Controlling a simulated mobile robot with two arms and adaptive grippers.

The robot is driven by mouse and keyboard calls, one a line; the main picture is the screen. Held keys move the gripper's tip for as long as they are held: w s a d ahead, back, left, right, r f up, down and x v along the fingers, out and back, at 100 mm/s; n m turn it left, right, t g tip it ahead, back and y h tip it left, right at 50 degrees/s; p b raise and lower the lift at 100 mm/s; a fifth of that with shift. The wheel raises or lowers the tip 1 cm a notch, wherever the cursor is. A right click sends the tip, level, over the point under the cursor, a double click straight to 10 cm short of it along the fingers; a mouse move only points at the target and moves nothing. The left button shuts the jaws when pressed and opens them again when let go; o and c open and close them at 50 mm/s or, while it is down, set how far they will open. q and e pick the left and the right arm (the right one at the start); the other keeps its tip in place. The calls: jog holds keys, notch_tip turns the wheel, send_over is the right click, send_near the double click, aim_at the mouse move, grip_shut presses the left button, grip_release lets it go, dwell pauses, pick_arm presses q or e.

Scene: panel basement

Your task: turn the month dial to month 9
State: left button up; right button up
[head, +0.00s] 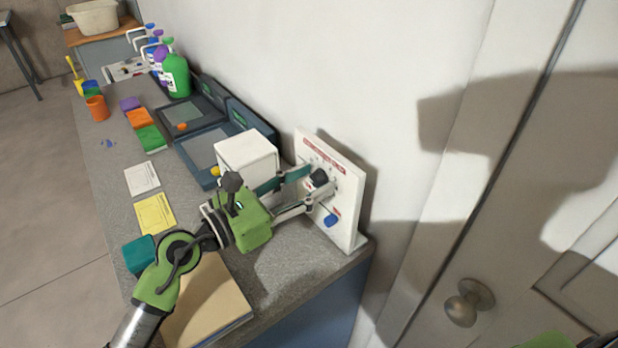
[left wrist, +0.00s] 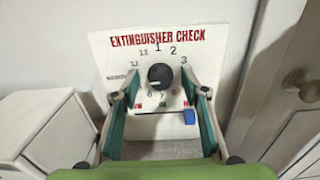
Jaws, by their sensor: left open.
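The month dial is a round black knob (head: 319,178) on an upright white panel (head: 346,215) at the counter's end, beside the wall. In the left wrist view the dial (left wrist: 160,76) sits mid-panel under red "EXTINGUISHER CHECK" lettering. Numbers ring it, with 1 at the top and 2 and 3 to the right. A small light mark shows at its lower left; the exact number it points to is unclear. My left gripper (head: 312,190) is open, its fingers spread on either side of the dial. In the wrist view the fingers look apart from it. My right gripper is not in view.
A blue slider (left wrist: 190,116) sits low on the panel. A white box (head: 246,160) stands close left of my left gripper. Dark trays (head: 205,143), sponges (head: 151,138) and bottles (head: 176,76) lie farther along the counter. A door with a knob (head: 469,302) is at right.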

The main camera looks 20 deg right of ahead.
pick_arm(q)
jog(key=shift+d, duration=0.1)
jog(key=c, duration=1.1)
jog(key=shift+r+n+p, duration=0.2)
jog(key=shift+n+p, duration=1)
jog(key=shift+p, duration=0.2)
jog(key=shift+w+f+n+p, duration=0.1)
jog(key=shift+n+p, duration=1.05)
jog(key=shift+n, duration=0.05)
jog(key=shift+f+n+p, duration=0.1)
jog(key=shift+n+p, duration=0.25)
jog(key=shift+n, duration=0.15)
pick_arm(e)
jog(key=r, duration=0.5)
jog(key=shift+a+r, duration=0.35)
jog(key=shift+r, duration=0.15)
pick_arm(q)
jog(key=o, duration=1.1)
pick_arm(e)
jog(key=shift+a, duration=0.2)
